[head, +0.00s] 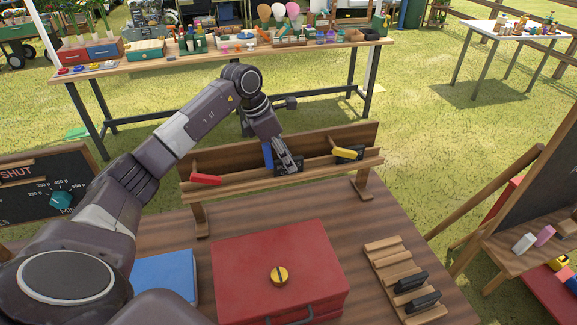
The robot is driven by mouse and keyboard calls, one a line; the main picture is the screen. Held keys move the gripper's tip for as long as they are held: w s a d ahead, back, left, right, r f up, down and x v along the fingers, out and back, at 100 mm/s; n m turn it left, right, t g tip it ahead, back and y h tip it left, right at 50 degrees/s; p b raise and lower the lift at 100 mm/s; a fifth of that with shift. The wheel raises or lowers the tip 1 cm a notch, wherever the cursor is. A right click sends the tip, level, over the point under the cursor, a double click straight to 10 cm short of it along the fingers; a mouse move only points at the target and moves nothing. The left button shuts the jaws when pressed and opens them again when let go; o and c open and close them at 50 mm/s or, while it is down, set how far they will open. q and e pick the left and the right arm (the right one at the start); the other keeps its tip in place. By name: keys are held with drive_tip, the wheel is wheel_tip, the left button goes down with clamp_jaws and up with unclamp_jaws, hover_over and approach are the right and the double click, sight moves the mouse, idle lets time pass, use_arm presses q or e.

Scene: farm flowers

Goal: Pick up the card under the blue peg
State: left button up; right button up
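A wooden rack (232,164) stands at the back of the table, with a red peg (205,179), a blue peg (267,156) and a yellow peg (346,153) along it. The blue peg stands upright; the red and yellow ones lie roughly level. A black card (291,168) is on the rack's ledge just right of the blue peg, partly hidden by my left gripper (288,162). The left gripper points down at this card, and its fingers overlap it; whether they grip it is unclear. Another black card (351,157) is behind the yellow peg. My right gripper is out of view.
A red case (278,250) with a yellow knob stands in front of the rack. A blue box (165,275) is at left. A slatted wooden holder (385,262) with black cards (411,281) is at right. A blackboard (540,180) stands farther right.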

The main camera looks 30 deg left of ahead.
use_arm(q)
clamp_jaws()
drive_tip(key=shift+r, duration=0.15)
